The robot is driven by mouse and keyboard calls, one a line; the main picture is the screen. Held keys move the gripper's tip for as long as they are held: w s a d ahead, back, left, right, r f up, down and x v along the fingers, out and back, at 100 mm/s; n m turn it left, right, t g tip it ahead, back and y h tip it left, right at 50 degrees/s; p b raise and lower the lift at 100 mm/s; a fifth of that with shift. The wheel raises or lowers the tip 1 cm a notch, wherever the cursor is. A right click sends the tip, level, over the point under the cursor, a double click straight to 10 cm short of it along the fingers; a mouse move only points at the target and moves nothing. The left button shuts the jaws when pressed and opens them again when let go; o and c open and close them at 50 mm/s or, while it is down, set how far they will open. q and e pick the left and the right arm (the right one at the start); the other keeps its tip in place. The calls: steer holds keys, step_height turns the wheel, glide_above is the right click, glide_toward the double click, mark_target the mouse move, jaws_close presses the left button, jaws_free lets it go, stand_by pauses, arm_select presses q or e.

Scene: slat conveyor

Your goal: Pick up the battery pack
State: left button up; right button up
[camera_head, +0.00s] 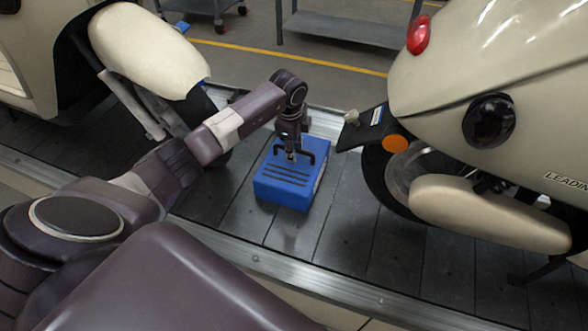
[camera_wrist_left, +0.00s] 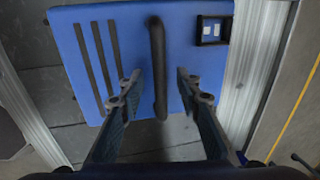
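The battery pack (camera_head: 287,186) is a blue box with a black handle and dark stripes on top. It sits on the slat conveyor between two cream scooters. In the left wrist view the battery pack (camera_wrist_left: 88,25) fills the upper part, with its black handle (camera_wrist_left: 157,68) running up the middle. My left gripper (camera_head: 291,156) is over the top of the pack at the handle. In the wrist view its two fingers (camera_wrist_left: 157,85) are apart, one on each side of the handle, with gaps visible. My right gripper is not in view.
The slat conveyor (camera_head: 335,236) has bare slats in front of the pack. A cream scooter (camera_head: 150,45) stands at the left and another (camera_head: 500,60) close at the right, its wheel and license-plate bracket near the pack. A grey metal rack (camera_head: 345,27) stands behind a yellow floor line.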

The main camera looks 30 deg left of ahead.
arm_select(q)
steer(key=shift+f, duration=0.35)
steer(key=shift+f, duration=0.2)
steer(key=shift+c, duration=0.6)
jaws_close()
steer(key=shift+w+r, duration=0.15)
steer(key=shift+w, duration=0.1)
